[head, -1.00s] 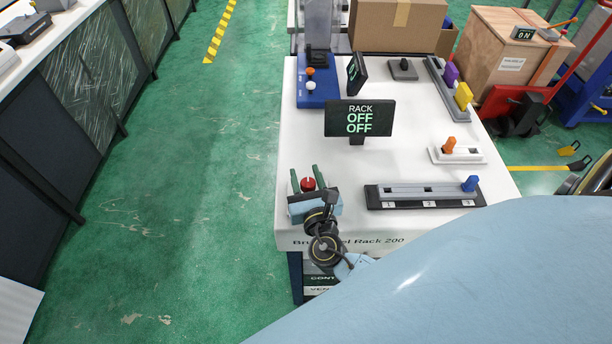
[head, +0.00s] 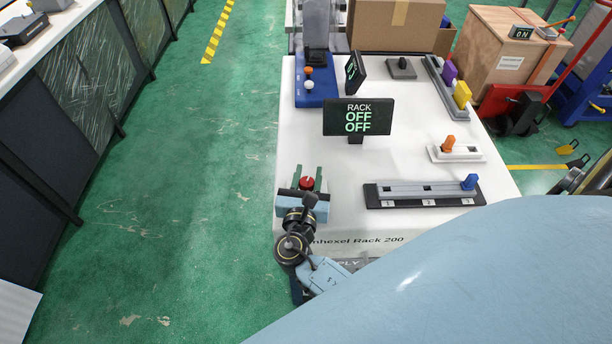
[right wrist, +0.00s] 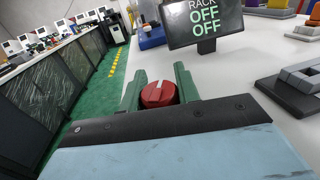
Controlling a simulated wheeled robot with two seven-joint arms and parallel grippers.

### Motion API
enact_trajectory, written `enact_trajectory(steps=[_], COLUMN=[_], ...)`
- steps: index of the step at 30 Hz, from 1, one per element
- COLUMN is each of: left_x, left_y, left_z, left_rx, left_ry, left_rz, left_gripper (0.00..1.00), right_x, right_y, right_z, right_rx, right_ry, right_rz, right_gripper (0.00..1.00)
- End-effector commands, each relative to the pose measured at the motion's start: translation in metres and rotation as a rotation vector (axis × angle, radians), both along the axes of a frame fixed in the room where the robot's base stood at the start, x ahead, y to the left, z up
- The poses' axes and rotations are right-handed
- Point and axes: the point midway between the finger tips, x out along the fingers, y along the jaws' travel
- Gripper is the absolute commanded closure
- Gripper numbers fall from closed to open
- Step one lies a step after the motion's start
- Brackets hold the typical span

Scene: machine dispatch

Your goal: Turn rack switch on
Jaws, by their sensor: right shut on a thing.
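The rack display (head: 358,117) reads RACK OFF OFF and stands on the white rack table (head: 400,220); it also shows in the right wrist view (right wrist: 203,24). A red round knob (head: 307,183) sits near the table's front left corner. My right gripper (head: 308,174) has its two green fingers on either side of the knob and is shut on it. In the right wrist view the knob (right wrist: 158,94) shows between the fingers, with a pale line across its top. My left gripper is not in view.
To the right are a grey slider with a blue handle (head: 469,183) and a white slider with an orange handle (head: 448,143). A blue base with orange and white knobs (head: 316,92) stands behind. A cardboard box (head: 396,25) is at the back. Green floor lies left.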

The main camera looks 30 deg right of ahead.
Motion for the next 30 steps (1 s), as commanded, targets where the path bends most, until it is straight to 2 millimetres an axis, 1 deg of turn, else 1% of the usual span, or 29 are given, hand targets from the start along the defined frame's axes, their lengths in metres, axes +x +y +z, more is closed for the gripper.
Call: enact_trajectory(steps=[21, 30], left_x=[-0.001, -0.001], left_y=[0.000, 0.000], left_z=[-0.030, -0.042], left_rx=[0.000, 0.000], left_ry=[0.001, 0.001], left_rz=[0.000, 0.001], left_gripper=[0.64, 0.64], right_x=[-0.010, -0.015], right_y=[-0.005, -0.006], right_z=[-0.001, -0.001], right_rx=[0.001, -0.001], right_ry=[-0.001, -0.001], right_rz=[-0.679, -0.907], right_gripper=[0.91, 0.91])
